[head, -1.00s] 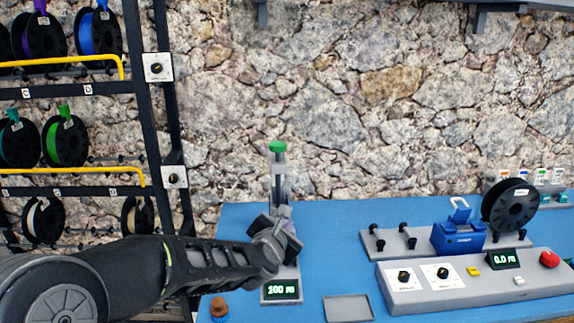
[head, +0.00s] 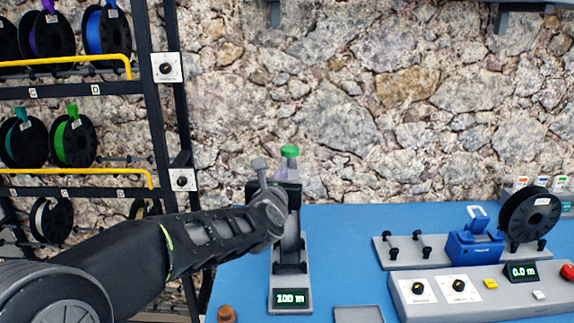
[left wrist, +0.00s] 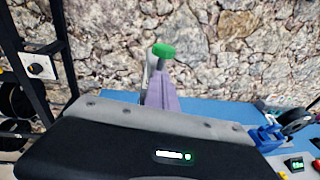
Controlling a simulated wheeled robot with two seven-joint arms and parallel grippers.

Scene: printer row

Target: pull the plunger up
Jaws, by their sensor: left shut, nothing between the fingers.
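The plunger has a green knob (head: 290,152) on top of a grey upright stand (head: 290,268) whose base display reads "100 m". The knob also shows in the left wrist view (left wrist: 164,51). My left gripper (head: 289,168) is in front of the stand, fingers pointing up, just below the knob in the picture. In the left wrist view its purplish fingers (left wrist: 163,85) are together and empty, with the knob beyond their tips. I cannot tell whether they touch the plunger. The gripper hides much of the stand's middle. My right gripper is not in view.
A spool rack (head: 150,95) stands at the left. On the blue table (head: 340,245) are a shallow grey tray (head: 358,314), a brown knob-like piece (head: 226,314), a blue device (head: 474,244), a black spool (head: 528,214) and a control panel (head: 510,296). A stone wall stands behind.

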